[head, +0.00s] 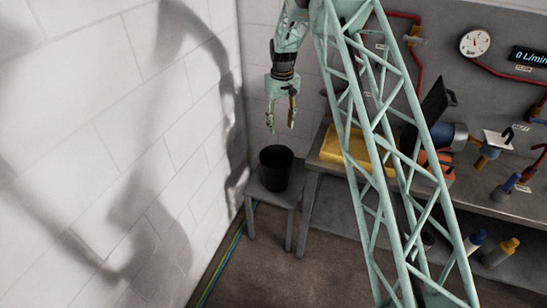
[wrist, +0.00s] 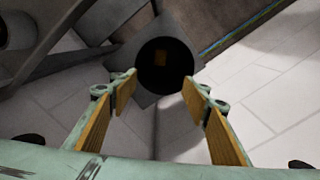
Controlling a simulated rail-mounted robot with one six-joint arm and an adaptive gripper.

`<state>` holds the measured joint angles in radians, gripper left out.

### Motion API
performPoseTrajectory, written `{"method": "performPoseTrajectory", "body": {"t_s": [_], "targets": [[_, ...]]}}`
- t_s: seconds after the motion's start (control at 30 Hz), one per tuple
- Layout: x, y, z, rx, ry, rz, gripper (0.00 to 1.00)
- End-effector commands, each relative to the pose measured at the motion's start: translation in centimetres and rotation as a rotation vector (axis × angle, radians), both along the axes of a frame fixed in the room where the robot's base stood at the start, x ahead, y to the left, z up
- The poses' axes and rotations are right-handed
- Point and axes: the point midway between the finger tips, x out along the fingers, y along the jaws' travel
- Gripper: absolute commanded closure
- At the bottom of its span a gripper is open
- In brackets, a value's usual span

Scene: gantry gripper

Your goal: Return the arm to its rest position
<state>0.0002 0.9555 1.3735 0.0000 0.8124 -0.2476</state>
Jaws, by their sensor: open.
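My gripper (head: 281,125) hangs from my arm in the head view, fingers pointing down, above a black bucket (head: 275,170). In the wrist view my gripper (wrist: 160,88) has its two fingers with tan pads spread wide apart, with nothing between them. Beyond the fingertips the dark round opening of the bucket (wrist: 147,76) shows. There is a clear gap between the fingertips and the bucket rim in the head view.
The bucket stands on a small grey stool (head: 268,194) near the white wall (head: 100,150). A workbench (head: 490,207) on the right holds a yellow tray (head: 333,147) and several tools. Bottles (head: 502,251) stand on its lower shelf. Coloured lines (head: 226,262) run along the floor by the wall.

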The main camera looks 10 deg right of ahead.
Motion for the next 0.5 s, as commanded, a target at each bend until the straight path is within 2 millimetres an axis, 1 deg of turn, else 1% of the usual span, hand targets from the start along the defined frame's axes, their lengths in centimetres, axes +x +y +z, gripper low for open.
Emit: {"method": "performPoseTrajectory", "body": {"t_s": [0.27,0.37,0.5], "targets": [[-0.1,0.0,0.3,0.000,-0.001,-0.001,0.56],[-0.2,0.0,0.9,0.000,-0.003,-0.002,0.56],[-0.7,0.0,2.6,0.001,-0.010,-0.006,0.56]]}}
